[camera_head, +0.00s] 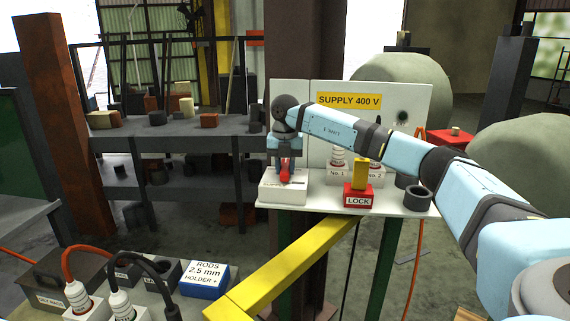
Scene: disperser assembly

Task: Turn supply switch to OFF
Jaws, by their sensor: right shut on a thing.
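The white panel (415,106) has a yellow "SUPPLY 400 V" sign (349,100). A white switch box (283,190) stands on the left of the white shelf (322,203) below it. My right gripper (285,168) points down over this box and is shut on its red switch handle (285,177). The gripper and wrist hide part of the handle, so I cannot tell its exact position. My left gripper is not in view.
A red LOCK box (358,196) with a yellow top piece (360,173) stands on the shelf, right of the switch box. A dark ring (418,197) lies at the shelf's right end. A yellow beam (290,262) crosses in front.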

